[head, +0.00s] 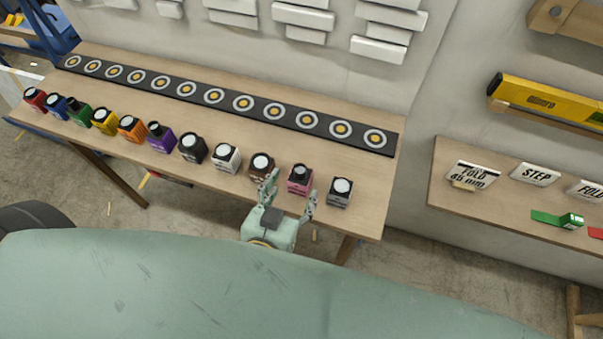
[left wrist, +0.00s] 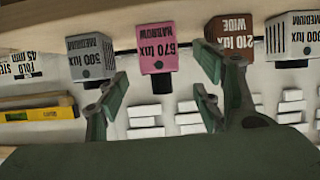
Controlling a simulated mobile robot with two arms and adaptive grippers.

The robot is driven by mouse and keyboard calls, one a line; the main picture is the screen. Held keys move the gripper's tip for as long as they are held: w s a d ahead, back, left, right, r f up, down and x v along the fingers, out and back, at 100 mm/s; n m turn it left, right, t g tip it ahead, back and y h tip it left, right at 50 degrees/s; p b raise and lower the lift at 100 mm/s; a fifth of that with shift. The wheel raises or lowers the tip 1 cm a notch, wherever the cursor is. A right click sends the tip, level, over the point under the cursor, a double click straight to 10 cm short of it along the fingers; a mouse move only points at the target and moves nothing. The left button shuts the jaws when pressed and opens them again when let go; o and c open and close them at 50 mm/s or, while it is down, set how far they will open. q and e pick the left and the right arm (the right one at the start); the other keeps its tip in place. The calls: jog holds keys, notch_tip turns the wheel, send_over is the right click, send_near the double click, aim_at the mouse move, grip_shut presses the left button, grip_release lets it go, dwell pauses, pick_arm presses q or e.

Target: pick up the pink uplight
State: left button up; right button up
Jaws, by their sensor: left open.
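The pink uplight (head: 300,179) stands on the wooden table near its front edge, between a brown uplight (head: 262,166) and a grey one (head: 340,192). It is a small pink box with a dark top. My left gripper (head: 291,192) is open and empty at the table's front edge, with one finger in front of the brown uplight and the other right of the pink one. In the left wrist view, the pink uplight (left wrist: 158,45) is upside down, its label reading "670 lux NARROW". It lies between the open fingers (left wrist: 161,85), with no clear contact. My right gripper is out of view.
The front row continues leftward with white (head: 227,158), black (head: 192,148), purple (head: 160,137) and other coloured uplights. Behind it runs a dark strip (head: 243,103) with ringed discs. A second shelf (head: 450,205) with signs is at right. White reliefs (head: 303,17) are on the wall.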

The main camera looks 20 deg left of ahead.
aim_at(297, 185)
pick_arm(q)
jog(key=shift+w+f, duration=0.1)
jog(key=shift+w, duration=0.3)
jog(key=p+x, duration=0.2)
jog(key=x, duration=0.2)
jog(key=shift+w+f, duration=0.25)
jog(key=shift+w, duration=0.1)
jog(key=c, duration=0.6)
jog(key=shift+d, duration=0.1)
jog(key=c, duration=0.8)
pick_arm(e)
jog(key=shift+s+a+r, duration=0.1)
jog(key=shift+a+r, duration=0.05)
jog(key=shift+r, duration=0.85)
